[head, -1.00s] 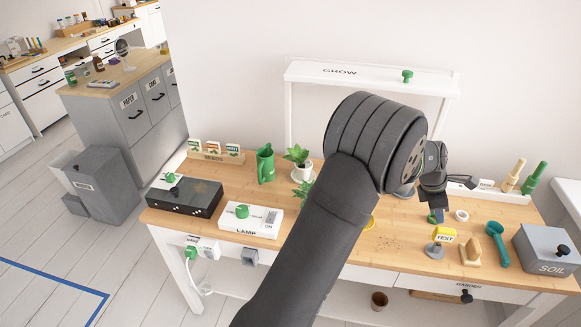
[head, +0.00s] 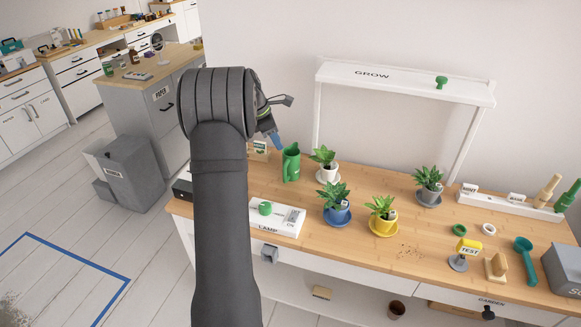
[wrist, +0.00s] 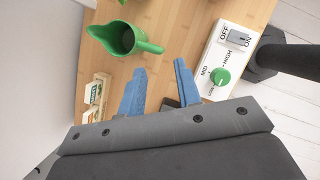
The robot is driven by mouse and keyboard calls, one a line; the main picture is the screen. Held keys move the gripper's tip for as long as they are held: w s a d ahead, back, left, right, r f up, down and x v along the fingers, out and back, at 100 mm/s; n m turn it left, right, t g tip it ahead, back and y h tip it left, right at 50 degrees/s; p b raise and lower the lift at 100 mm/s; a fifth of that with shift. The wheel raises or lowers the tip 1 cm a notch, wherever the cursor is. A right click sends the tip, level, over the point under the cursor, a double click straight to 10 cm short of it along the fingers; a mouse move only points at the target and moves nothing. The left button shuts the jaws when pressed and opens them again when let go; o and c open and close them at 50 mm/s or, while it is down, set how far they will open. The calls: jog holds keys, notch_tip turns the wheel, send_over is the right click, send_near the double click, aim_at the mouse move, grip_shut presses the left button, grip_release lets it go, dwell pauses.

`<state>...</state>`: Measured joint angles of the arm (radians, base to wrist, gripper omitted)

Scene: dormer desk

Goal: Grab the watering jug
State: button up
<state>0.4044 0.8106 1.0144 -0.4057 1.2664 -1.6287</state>
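The green watering jug (head: 291,163) stands upright on the desk, left of the potted plants. In the wrist view the jug (wrist: 118,38) shows from above, with its open top and a long part pointing right. My gripper (head: 278,142) is in the air to the left of the jug in the head view, partly hidden behind my arm. In the wrist view its two blue fingers (wrist: 160,85) are spread with a gap between them and nothing in it. The jug lies beyond the fingertips, up and to the left, apart from them.
The white lamp box (head: 277,218) with a green knob is in front of the jug; it also shows in the wrist view (wrist: 222,60). A white-potted plant (head: 324,164) stands close right of the jug. A seed rack (wrist: 97,97) is left of the fingers. Bare wood lies between.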

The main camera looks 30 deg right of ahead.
jog(key=w+a, duration=0.2)
jog(key=a, duration=0.2)
send_near(285, 171)
jog(key=a+x, duration=0.1)
jog(key=x, duration=0.4)
jog(key=shift+w+d+x, duration=0.15)
jog(key=shift+w+x, duration=0.05)
jog(key=shift+x, duration=0.9)
jog(key=shift+w+d+x, duration=0.15)
jog(key=shift+w+x, duration=0.05)
jog(key=shift+x, duration=0.85)
jog(key=shift+w+d+x, duration=0.15)
jog(key=shift+w+x, duration=0.05)
jog(key=shift+x, duration=0.9)
jog(key=shift+r, duration=0.15)
grip_shut()
